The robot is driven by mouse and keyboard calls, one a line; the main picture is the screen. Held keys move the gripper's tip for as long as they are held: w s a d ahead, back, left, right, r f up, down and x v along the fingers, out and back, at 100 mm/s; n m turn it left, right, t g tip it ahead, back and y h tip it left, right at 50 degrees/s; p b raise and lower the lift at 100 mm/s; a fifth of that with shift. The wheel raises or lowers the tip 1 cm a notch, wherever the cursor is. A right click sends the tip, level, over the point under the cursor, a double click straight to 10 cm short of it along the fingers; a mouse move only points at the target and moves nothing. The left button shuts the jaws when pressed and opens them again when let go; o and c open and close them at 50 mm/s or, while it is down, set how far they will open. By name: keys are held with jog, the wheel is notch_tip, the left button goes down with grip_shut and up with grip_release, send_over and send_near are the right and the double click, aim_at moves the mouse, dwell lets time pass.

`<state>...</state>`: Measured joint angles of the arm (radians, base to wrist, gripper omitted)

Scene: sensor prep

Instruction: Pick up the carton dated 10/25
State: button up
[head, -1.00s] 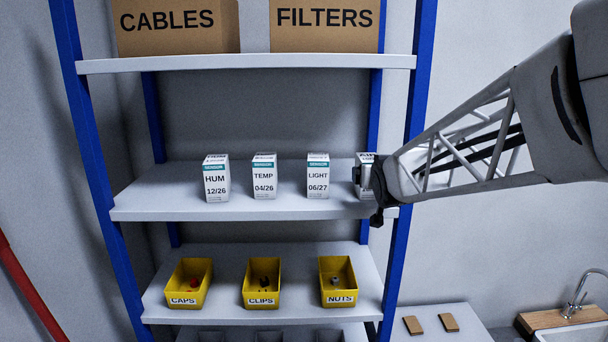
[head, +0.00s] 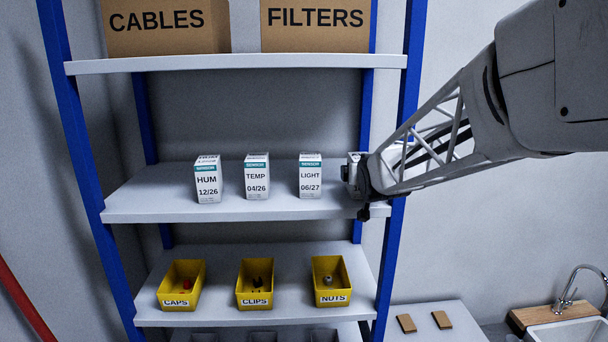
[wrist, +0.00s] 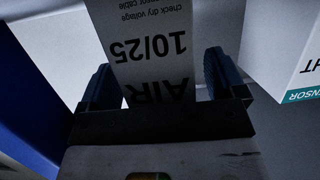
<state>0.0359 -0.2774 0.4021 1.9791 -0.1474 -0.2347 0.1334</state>
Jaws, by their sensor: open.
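The white carton marked AIR 10/25 (wrist: 155,45) is upside down in the wrist view, between the two dark fingers of my gripper (wrist: 162,82). The fingers are open, one on each side of the carton. I cannot tell whether either finger touches it. In the head view my gripper (head: 361,180) is at the right end of the middle shelf and hides most of this carton (head: 354,156).
The LIGHT 06/27 carton (head: 310,178) stands left of my gripper, then TEMP 04/26 (head: 257,177) and HUM 12/26 (head: 208,180). A blue post (head: 396,225) is close on the right. Yellow bins (head: 255,284) sit on the shelf below.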

jog(key=shift+w+f, duration=0.1)
jog(key=shift+w, duration=0.2)
dwell(0.4)
jog(key=c, duration=1.1)
